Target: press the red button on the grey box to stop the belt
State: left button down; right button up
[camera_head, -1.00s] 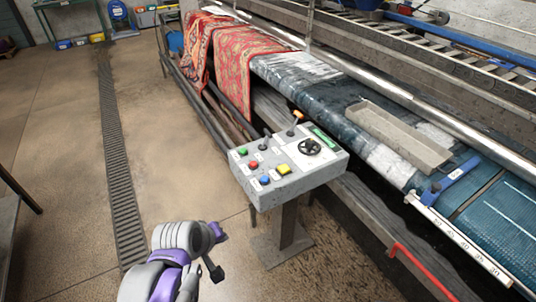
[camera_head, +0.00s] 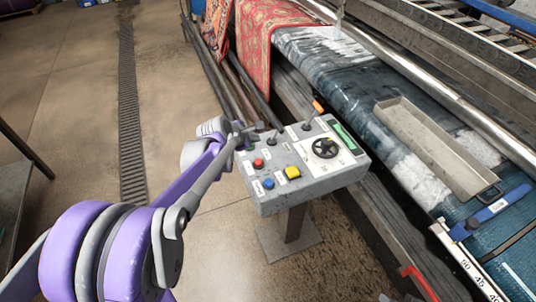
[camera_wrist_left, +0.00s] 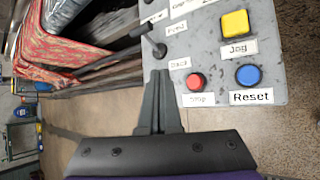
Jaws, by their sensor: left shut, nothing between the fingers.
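The grey box (camera_head: 318,185) stands on a post beside the machine. Its red button (camera_head: 258,163) is on the left part of the top panel, and it shows in the left wrist view (camera_wrist_left: 195,81) just above a label reading "Stop". My left gripper (camera_head: 246,131) is at the box's left back edge, over where the green button was seen, and hides that button. In the left wrist view its fingers (camera_wrist_left: 159,74) are shut and empty, just left of the red button. I cannot tell whether they touch the panel. My right gripper is not in view.
A blue button (camera_head: 268,184), a yellow button (camera_head: 292,172), a black handwheel (camera_head: 325,148) and levers share the panel. The wet rug (camera_head: 350,85) lies on the machine behind, with a metal trough (camera_head: 435,145) over it. Open concrete floor lies left.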

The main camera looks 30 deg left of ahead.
aim_at(256, 163)
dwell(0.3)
pick_arm(q)
notch_tip(256, 163, down, 9)
jog(key=b, duration=0.6)
jog(key=shift+r, duration=0.1)
dwell(1.9)
jog(key=shift+f+b, duration=0.35)
jog(key=shift+f, duration=0.05)
jog(key=shift+f+b, duration=0.4)
jog(key=shift+f, duration=0.15)
dwell(0.6)
jog(key=shift+r, duration=0.1)
jog(key=shift+r+p, duration=0.7)
jog(key=shift+r, duration=0.2)
